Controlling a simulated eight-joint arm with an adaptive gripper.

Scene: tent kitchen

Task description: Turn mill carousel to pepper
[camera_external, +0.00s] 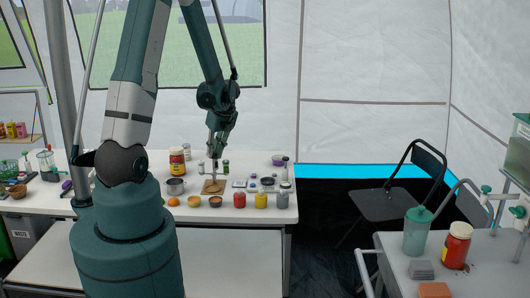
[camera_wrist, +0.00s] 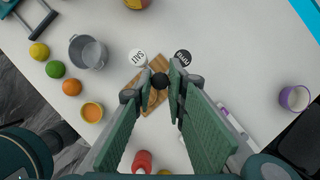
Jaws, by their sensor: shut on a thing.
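The mill carousel has a wooden base (camera_wrist: 146,101), which also shows on the white table in the external view (camera_external: 211,188). A white disc lettered SALT (camera_wrist: 138,57) is at its upper left in the wrist view. A black disc with white lettering (camera_wrist: 183,57) is at its upper right, partly hidden by a finger and hard to read. My gripper (camera_wrist: 160,78) is shut on a round black knob (camera_wrist: 159,81) between its fingertips, above the base. In the external view my gripper (camera_external: 213,166) points down over the base. The lower carousel is hidden by the fingers.
A grey pot (camera_wrist: 88,51), an orange (camera_wrist: 55,69), a lemon (camera_wrist: 39,52) and an orange-filled bowl (camera_wrist: 92,112) are left of the carousel. A purple cup (camera_wrist: 294,98) is farther right.

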